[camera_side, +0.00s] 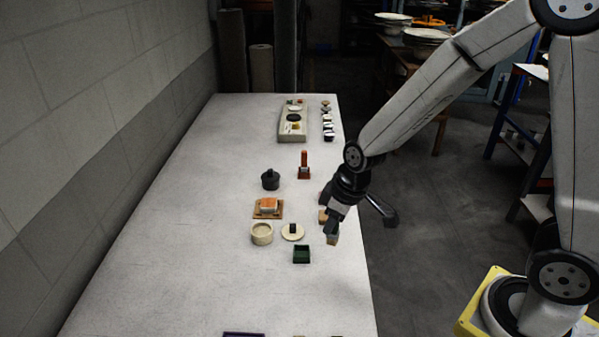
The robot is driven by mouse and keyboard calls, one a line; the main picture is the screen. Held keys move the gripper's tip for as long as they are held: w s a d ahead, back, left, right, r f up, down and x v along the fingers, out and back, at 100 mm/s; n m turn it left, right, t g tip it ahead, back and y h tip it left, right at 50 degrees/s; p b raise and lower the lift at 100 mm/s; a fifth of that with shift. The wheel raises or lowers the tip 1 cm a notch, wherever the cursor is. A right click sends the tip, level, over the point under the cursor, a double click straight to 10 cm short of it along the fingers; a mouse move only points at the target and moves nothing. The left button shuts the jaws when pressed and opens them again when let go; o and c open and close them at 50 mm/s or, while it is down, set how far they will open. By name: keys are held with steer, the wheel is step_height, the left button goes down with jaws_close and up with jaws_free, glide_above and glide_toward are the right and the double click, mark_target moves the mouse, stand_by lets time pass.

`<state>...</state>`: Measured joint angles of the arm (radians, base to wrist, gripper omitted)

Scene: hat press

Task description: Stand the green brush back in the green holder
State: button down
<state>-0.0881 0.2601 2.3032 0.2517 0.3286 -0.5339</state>
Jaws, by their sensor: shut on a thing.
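My gripper (333,226) is near the right edge of the table, pointing down. It is shut on a small block-like thing, which I take to be the green brush (332,239). Dull green and tan show on it just below the fingers, and the rest is hidden by the gripper. The green holder (302,254) is a dark green, square, open-topped box on the table, to the left of and a little nearer the camera than my gripper. I see nothing standing in it. The gap between the brush and the table is hard to judge.
Near the holder are a cream round pot (262,234), a cream disc with a dark knob (292,233) and an orange-topped block on a wooden board (267,209). A tan block (323,216) sits behind my gripper. The left side of the table (170,250) is clear.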

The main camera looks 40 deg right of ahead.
steer(key=w+f, duration=0.7)
steer(key=w, duration=0.1)
steer(key=shift+a, duration=0.4)
steer(key=shift+w+f, duration=0.25)
steer(key=shift+w, duration=0.05)
steer(key=shift+f, duration=1.55)
steer(key=shift+f, duration=0.15)
steer(key=shift+c, duration=2.4)
jaws_free()
